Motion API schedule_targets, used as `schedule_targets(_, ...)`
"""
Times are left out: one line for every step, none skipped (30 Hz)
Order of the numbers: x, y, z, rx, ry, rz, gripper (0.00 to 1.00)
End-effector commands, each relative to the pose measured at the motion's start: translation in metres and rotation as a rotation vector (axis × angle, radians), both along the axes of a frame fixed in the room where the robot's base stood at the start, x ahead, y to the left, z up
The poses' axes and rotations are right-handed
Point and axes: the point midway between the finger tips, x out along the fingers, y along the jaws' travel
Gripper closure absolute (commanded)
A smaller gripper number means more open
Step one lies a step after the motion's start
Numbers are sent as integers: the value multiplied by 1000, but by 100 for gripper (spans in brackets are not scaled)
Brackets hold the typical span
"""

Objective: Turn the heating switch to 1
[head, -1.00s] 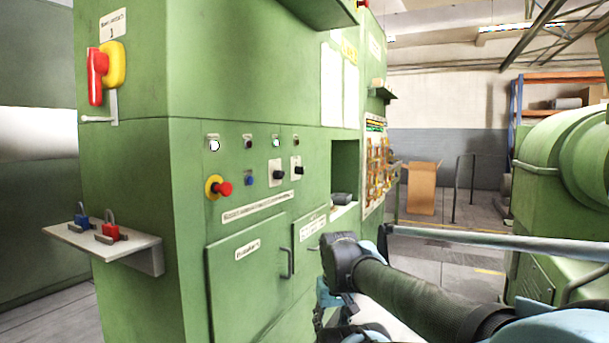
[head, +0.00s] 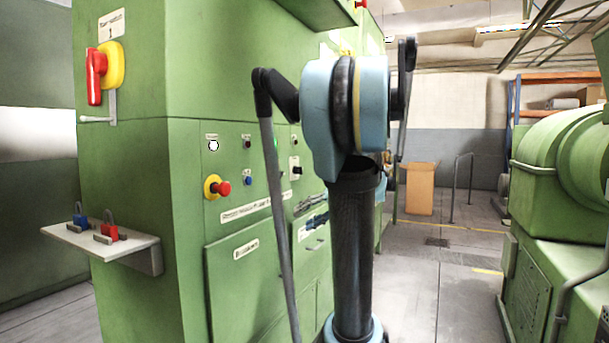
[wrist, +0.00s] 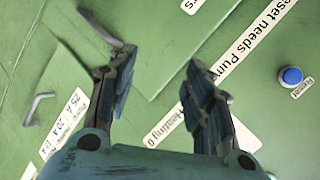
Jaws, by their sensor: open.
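In the head view one black switch on a white plate (head: 296,168) shows just right of my arm's thin rod. Another dark switch is mostly hidden by that rod. My gripper (head: 313,214) is open and empty in front of the green cabinet, below these switches. In the wrist view its two fingers (wrist: 160,80) stand apart with panel between them.
A blue button (wrist: 290,76) lies right of my fingers in the wrist view. A red knob on yellow (head: 218,187), a red main switch (head: 97,76) and a shelf (head: 140,246) with padlocks are left. Door handles (wrist: 100,25) protrude below.

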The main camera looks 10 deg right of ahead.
Motion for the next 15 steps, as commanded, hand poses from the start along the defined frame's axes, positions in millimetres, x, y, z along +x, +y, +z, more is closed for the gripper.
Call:
schedule_targets(18, -15, 14, 44, -34, -10, 53)
schedule_targets(26, -22, 22, 71, -57, -13, 53)
schedule_targets(37, -33, 33, 107, -87, -16, 53)
schedule_targets(46, -42, 41, 132, -112, -20, 53)
schedule_targets(53, -50, 48, 158, -136, -23, 53)
schedule_targets(63, -63, 59, 190, -171, -27, 53)
schedule_targets(70, -73, 66, 214, -198, -30, 53)
schedule_targets(76, -83, 73, 236, -225, -35, 53)
schedule_targets(84, -95, 81, 264, -258, -38, 53)
schedule_targets(89, -105, 87, 283, -283, -41, 53)
schedule_targets(93, -114, 93, 301, -307, -44, 53)
schedule_targets(98, -126, 100, 321, -337, -49, 53)
schedule_targets(101, -134, 104, 335, -357, -50, 53)
schedule_targets(104, -141, 108, 347, -375, -53, 53)
schedule_targets(107, -150, 112, 360, -398, -56, 53)
